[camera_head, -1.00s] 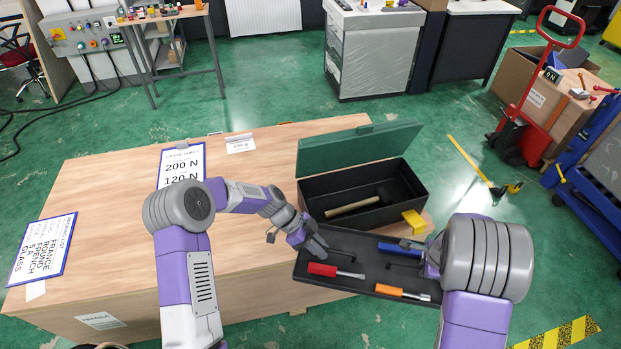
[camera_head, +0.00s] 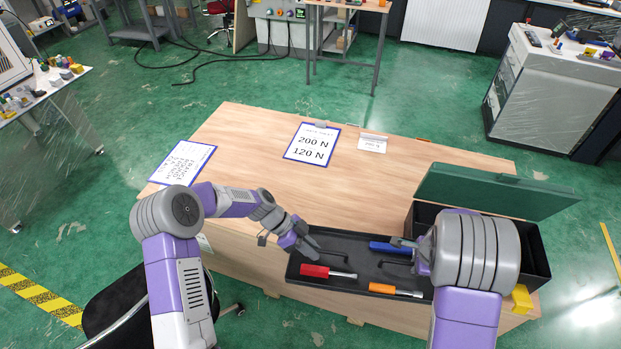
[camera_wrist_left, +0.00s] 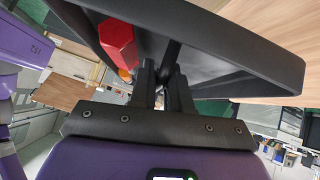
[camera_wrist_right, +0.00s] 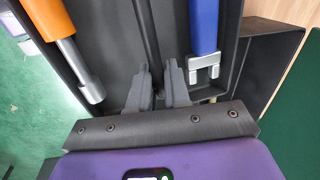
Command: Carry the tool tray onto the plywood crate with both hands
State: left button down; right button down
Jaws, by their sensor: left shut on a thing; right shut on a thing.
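The black tool tray (camera_head: 364,262) hangs between my two grippers, in front of and overlapping the near edge of the plywood crate (camera_head: 245,145) in the head view. It carries a red-handled tool (camera_head: 314,271), an orange-handled tool (camera_head: 383,289) and a blue-handled tool (camera_head: 388,248). My left gripper (camera_head: 308,246) is shut on the bar at the tray's left end; the left wrist view shows its fingers (camera_wrist_left: 166,75) around it. My right gripper (camera_wrist_right: 158,82) is shut on the right-end bar; in the head view my arm partly hides it. The tray looks roughly level.
A black toolbox with an open green lid (camera_head: 490,190) stands at the crate's right end, close behind the tray. A yellow block (camera_head: 521,299) is beside it. Two clipboards (camera_head: 312,144) and a small card (camera_head: 373,143) lie on the crate. The crate top's middle and left are largely clear.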

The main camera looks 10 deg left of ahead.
aim_at(343, 212)
jog(key=u, duration=0.2)
jog(key=i, duration=1)
